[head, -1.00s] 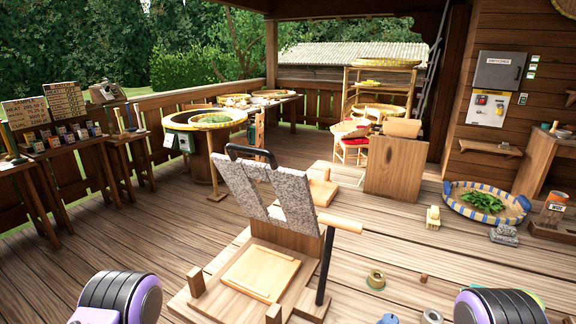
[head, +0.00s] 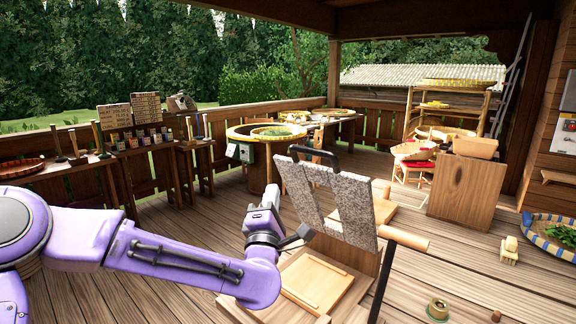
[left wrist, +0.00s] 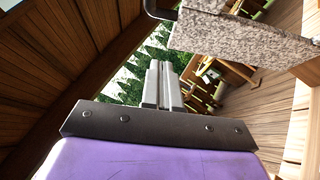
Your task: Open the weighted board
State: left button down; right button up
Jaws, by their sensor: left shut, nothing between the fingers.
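The weighted board (head: 350,205), faced with speckled grey stone slabs, stands steeply tilted over a wooden base with a pale flat panel (head: 315,282). A black bar handle (head: 318,158) is on its top edge. My left gripper (head: 271,192) is just left of the board, fingers pointing up, shut and empty. In the left wrist view, the closed fingers (left wrist: 161,72) stand apart from the stone board (left wrist: 235,42), and the dark handle (left wrist: 158,8) shows at the top edge. My right gripper is out of view.
A black post with a wooden grip (head: 404,238) rises at the board's right side. A brass ring-like piece (head: 438,309) and a small yellowish block (head: 509,249) lie on the deck. Deck between is mostly clear.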

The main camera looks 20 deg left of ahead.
pick_arm(q)
jog(key=w+r+p, duration=0.4)
jog(key=w, duration=0.4)
jog(key=shift+w+d, duration=0.35)
jog(key=shift+w, duration=0.05)
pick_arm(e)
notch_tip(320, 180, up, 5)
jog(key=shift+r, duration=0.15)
pick_arm(q)
jog(key=shift+a, duration=0.1)
